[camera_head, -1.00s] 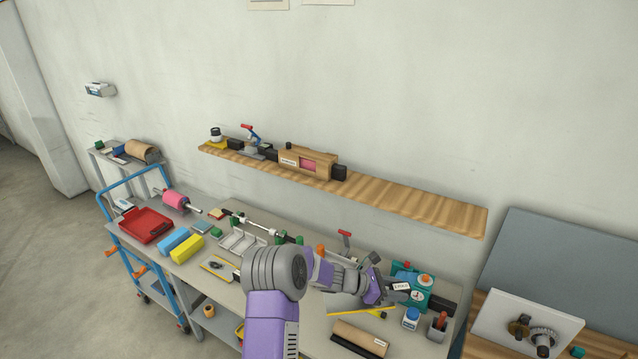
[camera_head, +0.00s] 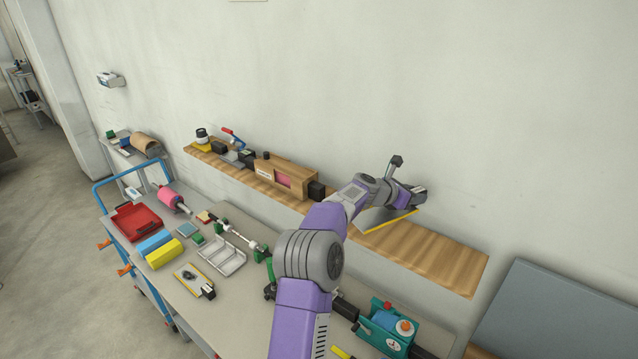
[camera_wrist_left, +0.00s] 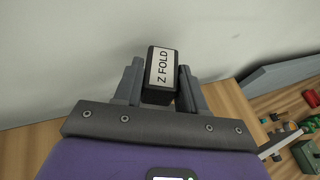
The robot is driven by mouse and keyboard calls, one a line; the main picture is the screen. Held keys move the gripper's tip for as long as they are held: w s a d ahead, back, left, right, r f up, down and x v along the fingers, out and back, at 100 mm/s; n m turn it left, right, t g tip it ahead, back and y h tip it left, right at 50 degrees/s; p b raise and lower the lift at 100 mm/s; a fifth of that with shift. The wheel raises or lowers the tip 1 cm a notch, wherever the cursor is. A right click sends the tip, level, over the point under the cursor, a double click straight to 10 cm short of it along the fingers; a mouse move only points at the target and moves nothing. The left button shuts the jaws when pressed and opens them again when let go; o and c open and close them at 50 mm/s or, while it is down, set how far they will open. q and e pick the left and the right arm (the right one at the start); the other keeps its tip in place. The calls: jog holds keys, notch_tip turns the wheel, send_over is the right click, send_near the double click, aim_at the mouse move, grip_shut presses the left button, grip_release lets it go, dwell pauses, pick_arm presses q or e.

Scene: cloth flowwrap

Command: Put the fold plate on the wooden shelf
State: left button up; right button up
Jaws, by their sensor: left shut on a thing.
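The fold plate (camera_head: 378,219), a thin grey sheet with a yellow edge, shows under my left gripper (camera_head: 412,197) in the head view, over the right half of the wooden shelf (camera_head: 440,258). I cannot tell whether the plate touches the shelf. In the left wrist view, my left gripper (camera_wrist_left: 160,78) is shut on the plate's black handle block (camera_wrist_left: 159,80), labelled "Z FOLD". The sheet itself is hidden there. My right gripper is not in view.
A wooden box with a pink window (camera_head: 288,178) and a red-handled clamp (camera_head: 233,143) occupy the shelf's left half. The shelf's right end is bare. A teal device (camera_head: 392,328) stands on the workbench (camera_head: 240,295) below.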

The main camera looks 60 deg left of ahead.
pick_arm(q)
jog(key=shift+r, duration=0.25)
jog(key=b, duration=0.1)
send_over(405, 229)
notch_tip(405, 229, down, 6)
notch_tip(405, 229, down, 4)
jog(key=shift+d+r+b, duration=0.1)
jog(key=shift+b, duration=0.35)
jog(key=shift+f, duration=0.2)
jog(key=shift+f, duration=0.1)
jog(key=o, duration=1.1)
